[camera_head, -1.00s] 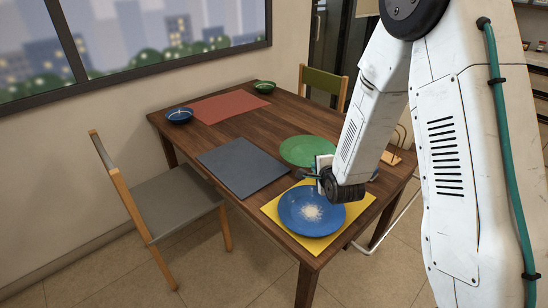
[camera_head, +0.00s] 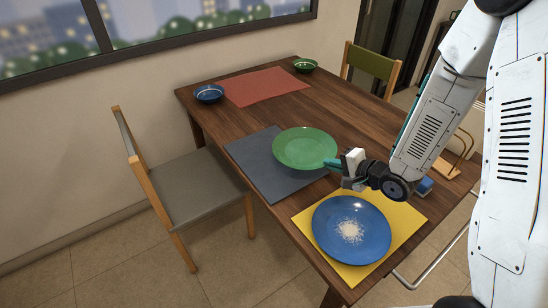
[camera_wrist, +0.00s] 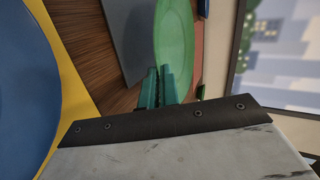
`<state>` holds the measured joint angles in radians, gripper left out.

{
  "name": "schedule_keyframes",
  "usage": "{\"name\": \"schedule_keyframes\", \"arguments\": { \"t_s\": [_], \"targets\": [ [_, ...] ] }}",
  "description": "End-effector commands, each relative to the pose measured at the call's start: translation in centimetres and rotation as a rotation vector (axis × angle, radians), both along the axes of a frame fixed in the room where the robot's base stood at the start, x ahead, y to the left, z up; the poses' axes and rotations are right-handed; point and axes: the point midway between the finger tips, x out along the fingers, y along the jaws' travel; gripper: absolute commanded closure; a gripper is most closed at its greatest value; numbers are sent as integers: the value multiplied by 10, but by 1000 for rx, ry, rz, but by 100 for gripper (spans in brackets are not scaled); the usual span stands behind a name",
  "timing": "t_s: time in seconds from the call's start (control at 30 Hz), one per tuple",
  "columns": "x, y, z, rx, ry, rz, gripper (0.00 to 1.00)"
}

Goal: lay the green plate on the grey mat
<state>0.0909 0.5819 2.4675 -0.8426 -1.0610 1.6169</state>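The green plate (camera_head: 303,146) is over the right part of the grey mat (camera_head: 262,172) in the head view, reaching past the mat's far right edge. I cannot tell whether it touches the mat or hangs just above it. My gripper (camera_head: 331,164) is shut on the plate's near right rim. In the wrist view, the teal fingers (camera_wrist: 159,84) are close together at the rim of the green plate (camera_wrist: 175,45), and a strip of the grey mat (camera_wrist: 132,35) shows beside it.
A blue plate (camera_head: 330,243) with pale crumbs lies on a yellow mat (camera_head: 405,222) at the near end. A red mat (camera_head: 265,87), a blue bowl (camera_head: 209,93) and a green bowl (camera_head: 305,65) are at the far end. A blue item (camera_head: 425,186) lies right of my gripper.

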Motion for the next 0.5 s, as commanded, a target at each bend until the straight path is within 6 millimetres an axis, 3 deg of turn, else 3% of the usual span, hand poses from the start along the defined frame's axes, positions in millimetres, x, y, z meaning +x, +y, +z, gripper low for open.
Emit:
{"name": "schedule_keyframes", "arguments": {
  "t_s": [0.1, 0.27, 0.37, 0.5],
  "targets": [
    [-25, 14, -2, 12, 6, 138, 100],
    [-40, 24, -3, 22, 12, 235, 100],
    [-32, 32, -5, 23, 13, 250, 100],
    [-2, 51, -8, 23, 11, 252, 100]
  ]
}}
